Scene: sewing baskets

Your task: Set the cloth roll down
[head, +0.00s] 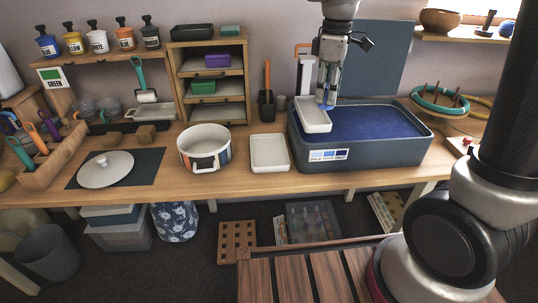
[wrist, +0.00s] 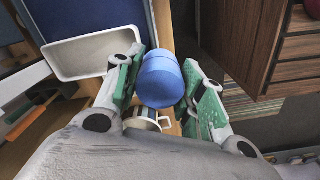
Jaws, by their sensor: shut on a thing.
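The cloth roll (wrist: 162,80) is a blue cylinder, held between the green-padded fingers of my gripper (wrist: 165,88) in the wrist view. In the head view my gripper (head: 328,88) points down in front of the dye vat, with a small blue part of the roll (head: 326,106) at its tips. It overlaps the right end of the narrow white tray (head: 314,125) at the vat's left end. I cannot tell how high the roll is held or whether it touches anything.
The big dark blue vat (head: 360,155) holds blue liquid. Left of it on the wooden bench are a flat white tray (head: 269,165) and a white pot (head: 203,163). A round white lid (head: 106,172) lies on a dark mat. Bare bench shows along the front edge.

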